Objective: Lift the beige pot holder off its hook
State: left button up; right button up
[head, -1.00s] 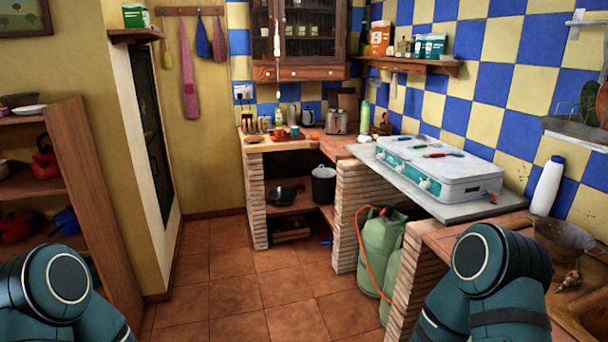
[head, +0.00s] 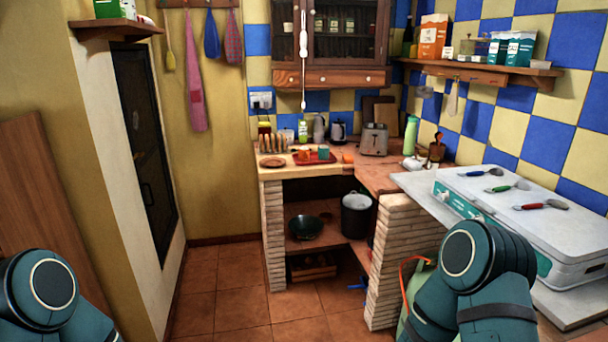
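A pale beige hanging item (head: 452,100), which looks like the beige pot holder, hangs below the wooden wall shelf (head: 490,75) on the right tiled wall. It is small in the head view and its hook is too small to make out. On the back wall rack (head: 200,3) hang a yellow item (head: 170,58), a pink cloth (head: 195,85), a blue pot holder (head: 212,38) and a red checked one (head: 233,42). Only teal links of my two arms show at the bottom corners. Neither gripper is in view.
A brick counter (head: 380,178) with a toaster (head: 374,140) and red tray (head: 314,157) stands ahead. A gas stove (head: 560,225) on a grey slab juts out at right. A wooden panel (head: 45,210) stands at left. The tiled floor (head: 235,295) in the middle is clear.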

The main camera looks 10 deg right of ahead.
aim_at(451, 108)
jog(key=i+z, duration=0.1)
jog(key=i, duration=0.65)
jog(key=i+j+z, duration=0.1)
jog(key=i, duration=0.6)
jog(key=i+z, duration=0.3)
jog(key=i, duration=0.4)
jog(key=i+j+z, duration=0.15)
jog(key=i+z, duration=0.15)
jog(key=i, duration=0.4)
